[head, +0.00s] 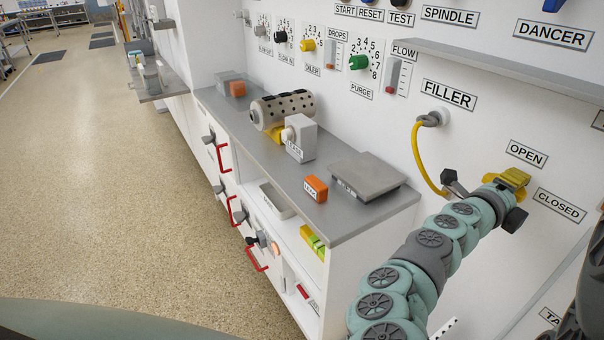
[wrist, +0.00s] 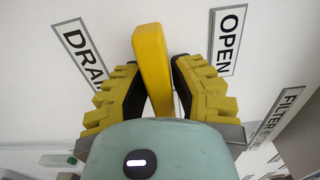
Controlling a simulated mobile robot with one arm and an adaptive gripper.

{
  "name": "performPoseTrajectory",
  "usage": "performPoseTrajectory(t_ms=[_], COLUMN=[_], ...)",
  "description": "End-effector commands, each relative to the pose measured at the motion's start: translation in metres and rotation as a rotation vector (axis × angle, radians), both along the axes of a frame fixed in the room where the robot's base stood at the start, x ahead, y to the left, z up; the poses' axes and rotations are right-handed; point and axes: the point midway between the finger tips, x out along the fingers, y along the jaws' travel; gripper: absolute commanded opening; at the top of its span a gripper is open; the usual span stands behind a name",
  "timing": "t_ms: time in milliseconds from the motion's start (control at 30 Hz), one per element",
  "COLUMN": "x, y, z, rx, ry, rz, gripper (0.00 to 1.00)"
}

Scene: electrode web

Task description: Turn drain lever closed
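The drain lever (wrist: 153,55) is a yellow bar on the white panel, seen in the wrist view between a partly hidden DRAIN label (wrist: 82,52) and an OPEN label (wrist: 228,40). My gripper (wrist: 155,78) has its two yellow, black-lined fingers on either side of the bar. The fingers are apart, with a gap visible on the left; contact on the right is unclear. In the head view my gripper (head: 511,190) is at the panel beside the OPEN (head: 527,154) and CLOSED (head: 559,205) labels. The lever cannot be told apart there.
A yellow hose (head: 417,160) hangs from the FILLER port left of my gripper. A grey shelf (head: 500,68) juts from the panel above. A grey counter (head: 245,128) with a perforated cylinder (head: 283,108) and an orange block (head: 315,189) stands left. The floor beyond is clear.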

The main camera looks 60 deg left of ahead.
Motion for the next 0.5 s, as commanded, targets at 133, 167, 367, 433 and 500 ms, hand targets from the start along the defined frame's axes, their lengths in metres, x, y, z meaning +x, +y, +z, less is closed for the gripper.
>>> performPoseTrajectory(t_ms=[133, 167, 367, 433, 500], x=[0.0003, 0.0003, 0.0005, 0.0004, -0.0004], y=[-0.0005, -0.0006, -0.0009, -0.0009, -0.0008], z=[0.0003, 0.0005, 0.0009, 0.001, 0.0011], rx=[-0.001, -0.001, -0.002, -0.002, -0.002], ry=[-0.001, -0.001, -0.002, -0.002, -0.002], rz=[-0.002, -0.002, -0.003, -0.003, -0.003], gripper=[0.37, 0.4, 0.47, 0.47, 0.47])
